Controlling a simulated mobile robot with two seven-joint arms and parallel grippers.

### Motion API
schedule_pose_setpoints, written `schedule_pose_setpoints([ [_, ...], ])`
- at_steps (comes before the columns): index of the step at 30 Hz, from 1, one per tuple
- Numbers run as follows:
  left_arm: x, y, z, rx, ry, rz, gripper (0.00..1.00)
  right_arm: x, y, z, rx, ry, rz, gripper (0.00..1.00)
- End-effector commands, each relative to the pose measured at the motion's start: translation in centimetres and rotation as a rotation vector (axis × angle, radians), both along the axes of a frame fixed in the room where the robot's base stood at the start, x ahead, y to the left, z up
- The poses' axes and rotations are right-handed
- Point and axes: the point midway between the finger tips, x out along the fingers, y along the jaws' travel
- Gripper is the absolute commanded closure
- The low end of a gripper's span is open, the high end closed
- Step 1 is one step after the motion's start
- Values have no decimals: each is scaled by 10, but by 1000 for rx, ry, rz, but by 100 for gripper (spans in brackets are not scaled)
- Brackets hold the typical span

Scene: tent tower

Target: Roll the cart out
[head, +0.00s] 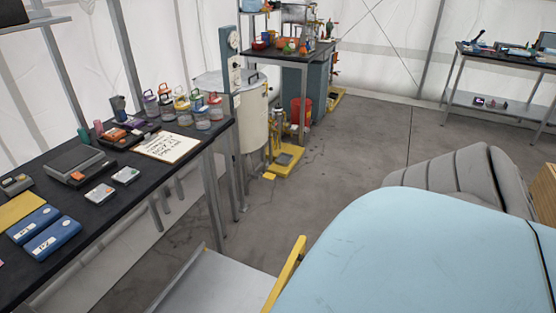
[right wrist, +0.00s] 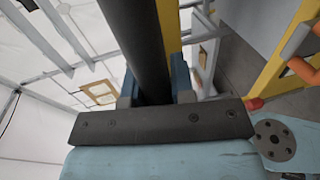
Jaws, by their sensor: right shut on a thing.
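A grey flat panel (head: 205,285) with a yellow bar (head: 287,272) on its right side shows at the bottom of the head view; it looks like part of the cart, mostly cut off and hidden. In the right wrist view my right gripper (right wrist: 156,95) is shut on a thick dark bar (right wrist: 143,40), which looks like the cart's handle. A yellow post (right wrist: 168,30) stands right behind the bar. More yellow frame (right wrist: 285,45) shows at the upper right there. My right gripper is hidden in the head view. My left gripper is in neither view.
A black-topped bench (head: 90,210) with boxes and jars runs along the left. A cream tank (head: 253,115), a yellow-based stand (head: 284,162) and a red bucket (head: 301,110) stand beyond it. Another table (head: 500,60) is at the back right. The middle concrete floor (head: 350,140) is clear.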

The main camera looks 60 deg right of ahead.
Motion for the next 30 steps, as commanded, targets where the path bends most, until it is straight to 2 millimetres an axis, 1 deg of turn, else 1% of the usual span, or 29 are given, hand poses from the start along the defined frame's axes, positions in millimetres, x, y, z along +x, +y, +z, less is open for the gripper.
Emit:
schedule_pose_setpoints([
  [1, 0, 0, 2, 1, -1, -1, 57, -6, 0, 0, 0, 3, -2, 100],
  [6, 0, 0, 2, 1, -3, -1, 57, -15, -2, 0, 0, 2, -1, 100],
  [18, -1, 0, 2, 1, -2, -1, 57, -17, -2, 0, -1, 1, -1, 100],
  [19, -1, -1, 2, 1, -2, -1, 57, -17, -2, 0, -1, 1, -1, 72],
  [20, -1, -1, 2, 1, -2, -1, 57, -16, -2, 0, -1, 1, -1, 65],
  [21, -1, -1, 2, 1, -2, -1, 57, -16, -2, 0, -1, 1, -1, 56],
  [22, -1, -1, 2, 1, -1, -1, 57, -16, -2, 0, -1, 1, -1, 52],
  [30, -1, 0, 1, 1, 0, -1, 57, -17, -2, 0, 0, 0, 0, 52],
])
